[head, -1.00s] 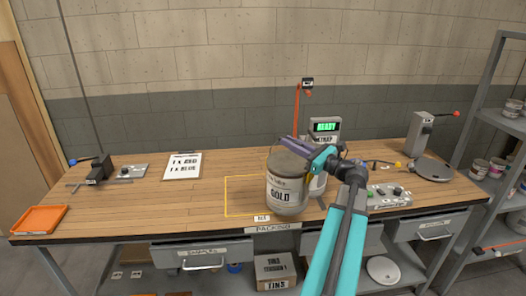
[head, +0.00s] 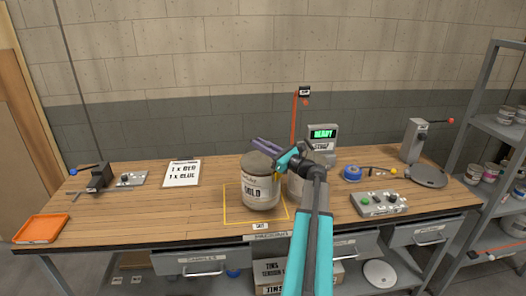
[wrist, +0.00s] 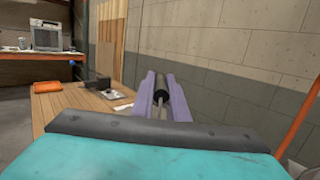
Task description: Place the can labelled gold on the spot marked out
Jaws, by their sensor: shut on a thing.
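The gold can (head: 262,187), grey with a white label reading partly "OLD", is upright in the head view. It appears within the yellow outline (head: 245,222) on the bench; I cannot tell whether its base touches the wood. My gripper (head: 266,149) is at the can's top, its purple fingers partly covering the rim. In the wrist view, my fingers (wrist: 161,98) close around a dark cylindrical grip (wrist: 161,82); the can's body is hidden there.
A button box (head: 379,203) lies right.

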